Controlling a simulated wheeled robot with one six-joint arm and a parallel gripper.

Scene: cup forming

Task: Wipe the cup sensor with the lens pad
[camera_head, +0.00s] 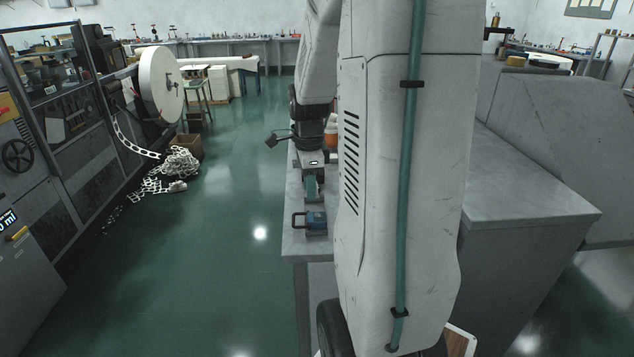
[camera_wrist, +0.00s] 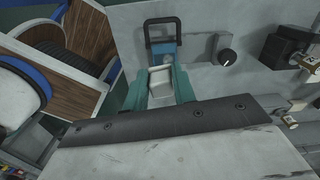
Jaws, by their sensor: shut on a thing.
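My gripper (camera_head: 313,192) is low over the front end of the grey bench. In the wrist view its teal fingers (camera_wrist: 162,78) are shut on a small whitish block (camera_wrist: 160,76), which looks like the lens pad. A blue box with a dark handle (camera_head: 316,220) sits on the bench just in front of the gripper. It shows beyond the fingertips in the wrist view (camera_wrist: 165,53); I cannot tell whether the pad touches it. I cannot pick out the cup sensor for sure; a dark block (camera_wrist: 288,47) stands at the right of the wrist view.
A round black knob (camera_wrist: 227,57) is right of the fingers. The grey bench (camera_head: 302,247) carries an orange-brown item (camera_head: 331,140) behind the gripper, partly hidden by my arm. Green floor is clear to the left. Machines and a heap of white strip (camera_head: 180,163) lie farther left.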

